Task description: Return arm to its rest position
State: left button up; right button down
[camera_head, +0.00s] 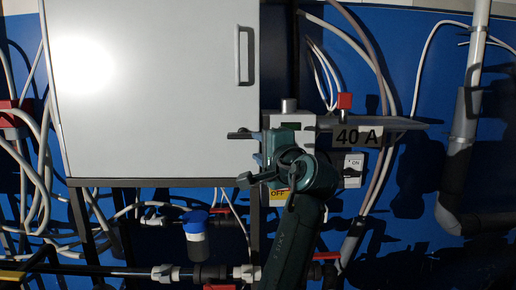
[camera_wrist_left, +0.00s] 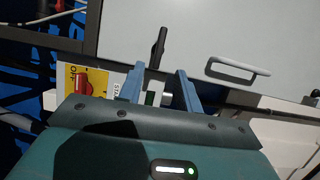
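My left arm rises from the bottom of the head view, and its dark teal gripper (camera_head: 272,150) is in front of a small device box (camera_head: 300,121) to the right of the grey cabinet. In the left wrist view the two blue fingers (camera_wrist_left: 158,82) stand apart with a gap between them. I see nothing gripped; whether the fingers touch the box is unclear. My right gripper is in neither view.
The grey cabinet (camera_head: 150,120) with its handle (camera_head: 244,56) stands close on the left. A "40 A" sign (camera_head: 358,136), an ON switch box (camera_head: 353,170) and hanging cables are on the right. A yellow OFF plate (camera_head: 278,199) is just below the gripper. A blue-capped bottle (camera_head: 197,240) is lower left.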

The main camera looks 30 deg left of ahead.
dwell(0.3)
pick_arm(q)
jog(key=s+d+f+m+t+h+p, duration=0.1)
jog(key=d+f+h, duration=0.2)
jog(key=f, duration=0.8)
jog(key=s+d+f+m+t+h, duration=0.15)
jog(key=f+h, duration=0.25)
jog(key=f, duration=0.6)
jog(key=s+d+f+t+h+p, duration=0.1)
jog(key=d+f+h, duration=0.2)
jog(key=f, duration=0.8)
jog(key=s+d+f+n+g+h, duration=0.1)
jog(key=s+d+f+n+h, duration=0.1)
jog(key=s, duration=0.6)
jog(key=s+d+f+n+g+h, duration=0.1)
jog(key=s+d+f+n+h, duration=0.1)
jog(key=s+f, duration=0.5)
jog(key=s+d+f+n+g+h, duration=0.1)
jog(key=s+d+f+h, duration=0.3)
jog(key=s, duration=0.5)
jog(key=shift+d+f+n+p, duration=0.3)
jog(key=shift+f+n+p, duration=0.1)
jog(key=shift+f+n, duration=0.35)
jog(key=shift+g, duration=0.25)
